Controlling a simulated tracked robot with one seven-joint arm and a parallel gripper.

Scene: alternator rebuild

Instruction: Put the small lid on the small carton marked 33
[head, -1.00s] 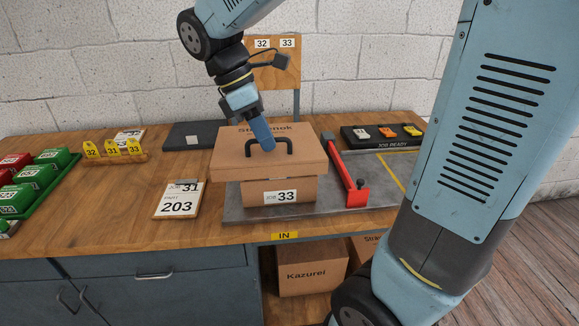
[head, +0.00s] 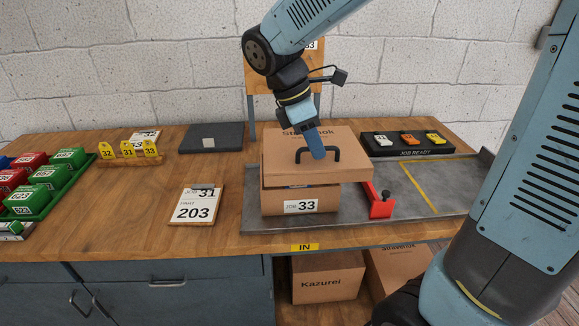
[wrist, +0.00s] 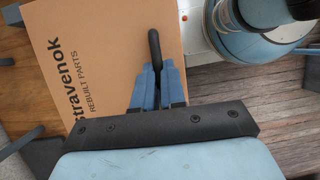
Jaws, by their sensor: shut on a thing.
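The small carton marked 33 (head: 300,203) stands on the grey mat at the front of the bench, its JOB 33 label facing me. The brown lid (head: 345,168) with a black handle (head: 337,155) is over it, and in the wrist view the lid (wrist: 95,50) shows printed lettering. My gripper (head: 317,153) is shut on the handle, also seen in the wrist view (wrist: 156,75).
A red clamp-like tool (head: 378,202) lies just right of the carton. A JOB READY tray (head: 408,151) with small tags is behind it. Cartons (head: 328,278) sit on the shelf below. The yellow-lined mat area at right is clear.

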